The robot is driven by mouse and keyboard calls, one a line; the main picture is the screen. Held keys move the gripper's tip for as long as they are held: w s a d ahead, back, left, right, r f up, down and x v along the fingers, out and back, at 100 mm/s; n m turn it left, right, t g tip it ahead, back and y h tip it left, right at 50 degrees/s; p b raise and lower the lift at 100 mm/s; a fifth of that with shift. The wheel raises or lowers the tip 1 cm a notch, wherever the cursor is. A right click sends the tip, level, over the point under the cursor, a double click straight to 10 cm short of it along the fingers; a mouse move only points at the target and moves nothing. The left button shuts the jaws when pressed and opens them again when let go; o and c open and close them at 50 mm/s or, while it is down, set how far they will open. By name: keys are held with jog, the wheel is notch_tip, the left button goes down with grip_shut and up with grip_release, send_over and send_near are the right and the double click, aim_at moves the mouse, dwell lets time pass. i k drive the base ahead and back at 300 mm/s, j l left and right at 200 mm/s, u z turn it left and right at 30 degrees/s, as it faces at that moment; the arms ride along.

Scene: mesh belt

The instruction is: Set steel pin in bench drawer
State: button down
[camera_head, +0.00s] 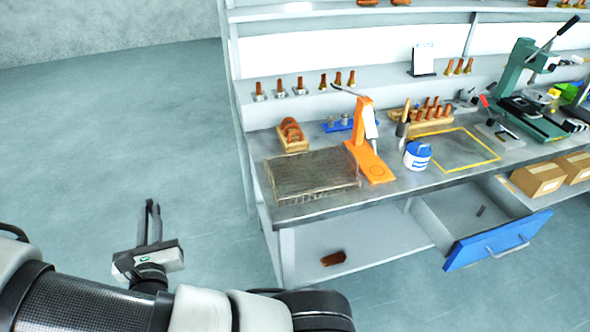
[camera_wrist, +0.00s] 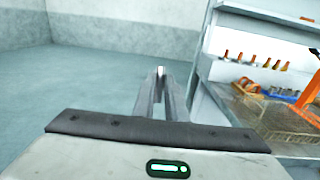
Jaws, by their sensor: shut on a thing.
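My gripper (camera_head: 151,208) is over the bare floor, left of the bench. In the wrist view its fingers (camera_wrist: 161,78) are closed on the steel pin (camera_wrist: 160,71); only a small pale end shows between the tips, and the fingers hide the rest. The bench drawer (camera_head: 498,241) has a blue front and a grey handle, and it is pulled open under the bench's right part. A small dark piece (camera_head: 481,210) lies inside it. My gripper is well apart from the drawer.
On the bench (camera_head: 300,212) stand a mesh belt block (camera_head: 310,176), an orange press (camera_head: 368,150), a blue-and-white tub (camera_head: 417,155) and a green press (camera_head: 530,90). Cardboard boxes (camera_head: 538,179) sit right of the drawer. A brown piece (camera_head: 333,258) lies on the lower shelf. The left floor is clear.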

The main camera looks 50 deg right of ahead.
aim_at(455, 223)
jog(key=i+j+z, duration=0.6)
jog(key=z, duration=0.2)
jog(key=i+j+z, duration=0.2)
jog(key=j+z, duration=0.15)
jog(key=j, duration=0.2)
